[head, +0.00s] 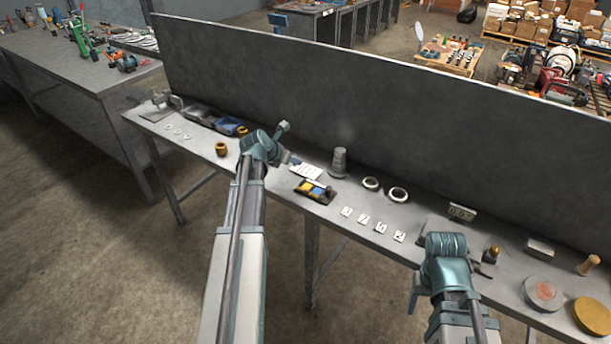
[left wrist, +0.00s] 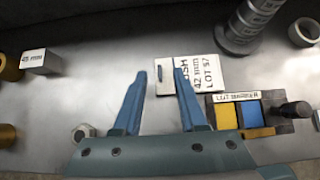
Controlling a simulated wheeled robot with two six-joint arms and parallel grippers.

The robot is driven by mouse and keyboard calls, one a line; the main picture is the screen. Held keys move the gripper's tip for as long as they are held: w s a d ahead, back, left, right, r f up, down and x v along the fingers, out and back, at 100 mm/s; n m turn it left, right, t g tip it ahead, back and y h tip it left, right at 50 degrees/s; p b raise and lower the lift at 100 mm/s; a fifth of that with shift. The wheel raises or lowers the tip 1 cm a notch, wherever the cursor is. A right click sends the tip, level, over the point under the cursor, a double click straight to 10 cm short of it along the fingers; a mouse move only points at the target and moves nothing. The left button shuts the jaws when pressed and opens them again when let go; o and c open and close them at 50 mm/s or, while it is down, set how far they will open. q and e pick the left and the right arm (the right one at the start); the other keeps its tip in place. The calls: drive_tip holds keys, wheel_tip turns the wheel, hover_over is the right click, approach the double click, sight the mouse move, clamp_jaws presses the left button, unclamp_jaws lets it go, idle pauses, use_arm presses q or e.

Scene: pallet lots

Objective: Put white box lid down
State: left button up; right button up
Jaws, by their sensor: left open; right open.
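A flat white piece with printed lettering, perhaps the white box lid (head: 305,172), lies on the bench at the centre. It also shows in the left wrist view (left wrist: 205,72), with large text on it. My left gripper (left wrist: 161,82) is open, its two blue fingers apart, with the right finger overlapping the white piece in the picture. I cannot tell whether it touches. No held object shows between the fingers. In the head view my left gripper (head: 289,160) is just left of the white piece. My right gripper (head: 482,268) is open over the bench at the right.
A tray with yellow and blue blocks (head: 316,191) lies just in front of the white piece. A grey stepped cylinder (head: 339,163) stands behind it, with two rings (head: 398,194) to the right. Several small white tiles (head: 363,219) lie near the front edge. A tall dark panel (head: 350,100) backs the bench.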

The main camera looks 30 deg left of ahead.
use_arm(q)
drive_tip(key=shift+b+x, duration=0.35)
drive_tip(key=shift+x, duration=0.75)
drive_tip(key=shift+s+r, duration=0.1)
use_arm(e)
drive_tip(key=shift+f, duration=0.7)
use_arm(q)
clamp_jaws()
drive_tip(key=shift+r, duration=0.15)
use_arm(e)
drive_tip(key=shift+r, duration=0.15)
use_arm(q)
drive_tip(key=shift+r+p, duration=0.9)
drive_tip(key=shift+p, duration=0.25)
wheel_tip(320, 180, up, 2)
drive_tip(key=shift+r+p, duration=0.1)
drive_tip(key=shift+p, duration=0.95)
drive_tip(key=s+d, duration=0.2)
drive_tip(key=s, duration=0.2)
drive_tip(key=s+d, duration=0.3)
drive_tip(key=s, duration=0.2)
drive_tip(key=s+d, duration=0.3)
drive_tip(key=s, duration=0.1)
drive_tip(key=shift+s+d+r+p, duration=0.2)
drive_tip(key=shift+s+r+p, duration=0.1)
drive_tip(key=shift+r+p, duration=0.1)
use_arm(e)
wheel_tip(320, 180, up, 5)
drive_tip(key=shift+f, duration=0.15)
